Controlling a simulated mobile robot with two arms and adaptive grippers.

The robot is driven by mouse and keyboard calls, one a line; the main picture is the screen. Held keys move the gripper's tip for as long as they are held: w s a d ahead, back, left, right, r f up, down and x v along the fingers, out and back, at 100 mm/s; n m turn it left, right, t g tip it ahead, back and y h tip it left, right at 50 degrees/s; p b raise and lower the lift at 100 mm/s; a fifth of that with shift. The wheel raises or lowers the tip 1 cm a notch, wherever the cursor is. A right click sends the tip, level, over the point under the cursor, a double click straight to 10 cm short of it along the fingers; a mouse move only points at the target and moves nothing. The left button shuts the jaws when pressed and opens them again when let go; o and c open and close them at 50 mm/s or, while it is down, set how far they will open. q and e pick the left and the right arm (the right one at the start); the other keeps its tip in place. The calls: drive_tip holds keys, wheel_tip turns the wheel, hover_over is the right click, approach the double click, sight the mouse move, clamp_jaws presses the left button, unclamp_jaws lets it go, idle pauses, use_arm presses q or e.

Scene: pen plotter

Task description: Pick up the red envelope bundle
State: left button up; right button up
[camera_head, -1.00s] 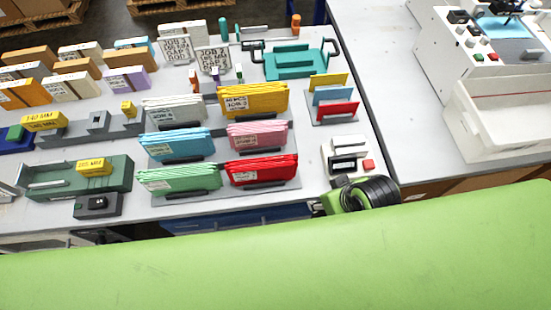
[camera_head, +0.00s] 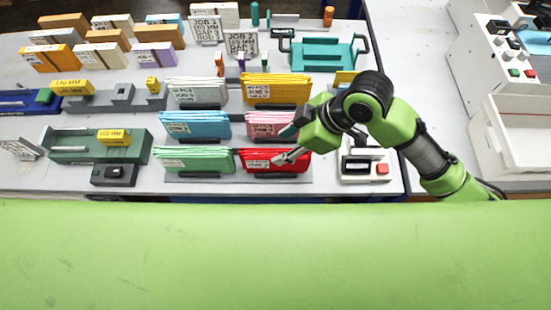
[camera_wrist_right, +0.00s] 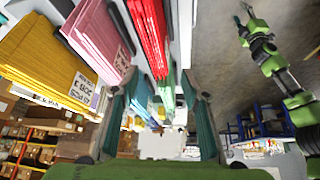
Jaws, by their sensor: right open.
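The red envelope bundle (camera_head: 262,165) stands in the front right slot of the dark holder, with part of it hidden by my right gripper. My right gripper (camera_head: 285,145) is open, with its fingertips at the bundle's upper right in the head view. In the right wrist view the red bundle (camera_wrist_right: 150,35) is above the open fingers (camera_wrist_right: 160,122), nearer the left finger. I cannot tell whether a finger touches it. A green arm at the right of the wrist view seems to be my left one; its small gripper end (camera_wrist_right: 244,14) is unclear.
Pink envelopes (camera_head: 266,122) stand right behind the red bundle, and green envelopes (camera_head: 190,159) stand to its left. Blue (camera_head: 192,125), white and yellow (camera_head: 275,88) bundles share the holder.

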sight(277, 154)
drive_tip(key=w+d+r+n+g+h, duration=0.1)
drive_tip(key=w+d+r+n+g, duration=0.1)
drive_tip(key=d+r+n, duration=0.1)
drive_tip(key=p+x, duration=0.1)
drive_tip(key=x, duration=0.7)
drive_tip(key=shift+f, duration=0.3)
drive_tip(key=p+x, duration=0.2)
drive_tip(key=x, duration=0.2)
drive_tip(key=shift+w+a, duration=0.1)
drive_tip(key=shift+w, duration=0.05)
drive_tip(key=shift+a+f, duration=0.2)
drive_tip(key=shift+f, duration=0.4)
clamp_jaws()
